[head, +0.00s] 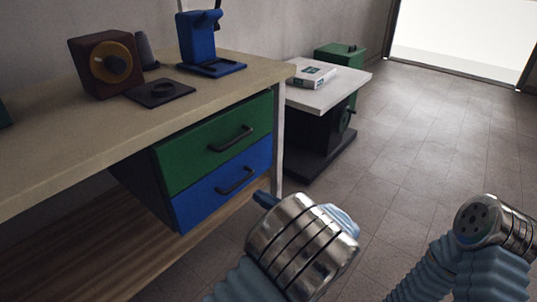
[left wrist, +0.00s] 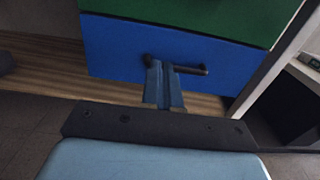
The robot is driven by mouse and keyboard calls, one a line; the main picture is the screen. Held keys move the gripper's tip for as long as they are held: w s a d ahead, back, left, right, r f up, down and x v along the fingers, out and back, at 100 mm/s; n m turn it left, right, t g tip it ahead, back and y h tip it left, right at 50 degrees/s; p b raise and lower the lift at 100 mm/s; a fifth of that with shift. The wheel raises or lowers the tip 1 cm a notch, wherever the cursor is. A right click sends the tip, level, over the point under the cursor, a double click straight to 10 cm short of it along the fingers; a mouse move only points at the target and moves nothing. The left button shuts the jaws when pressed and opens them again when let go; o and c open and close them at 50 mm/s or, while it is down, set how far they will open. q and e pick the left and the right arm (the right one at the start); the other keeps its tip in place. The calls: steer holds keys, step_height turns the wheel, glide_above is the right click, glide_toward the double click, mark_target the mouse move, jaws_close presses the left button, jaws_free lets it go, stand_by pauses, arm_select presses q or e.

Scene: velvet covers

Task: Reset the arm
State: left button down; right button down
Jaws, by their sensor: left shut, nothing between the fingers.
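My left gripper (head: 264,199) is in front of the desk, just right of and below the blue drawer's front. In the left wrist view its two blue fingers (left wrist: 160,84) are together with nothing between them.
The desk top (head: 60,150) holds a brown boxy device (head: 105,65), a dark flat stand (head: 160,94) and a blue machine (head: 205,45). A white-topped side table (head: 325,90) with a boxed item (head: 312,74) stands beyond. The tiled floor (head: 430,140) at right is free.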

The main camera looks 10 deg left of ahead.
arm_select(q)
steer(key=s+a+f+n+g+h, duration=0.2)
steer(key=s+a+f+g+h, duration=0.15)
steer(key=f, duration=0.45)
steer(key=s+a+f+n+g+h+p, duration=0.1)
steer(key=s+a+f+n+g+h, duration=0.15)
steer(key=s+f, duration=0.4)
steer(key=s+a+f+n+g+h, duration=0.1)
steer(key=s+a+f+g+h, duration=0.2)
steer(key=f, duration=0.6)
steer(key=s+d+f+n+h, duration=0.3)
steer(key=s+d+n+h, duration=0.1)
steer(key=n, duration=0.6)
steer(key=s+d+f+n+t+h+p, duration=0.1)
steer(key=s+d+f+n+h, duration=0.2)
steer(key=n+h, duration=0.4)
steer(key=shift+s+d+f+n, duration=0.2)
steer(key=shift+s+d+n, duration=0.45)
steer(key=shift+n, duration=0.9)
steer(key=shift+s+a, duration=0.15)
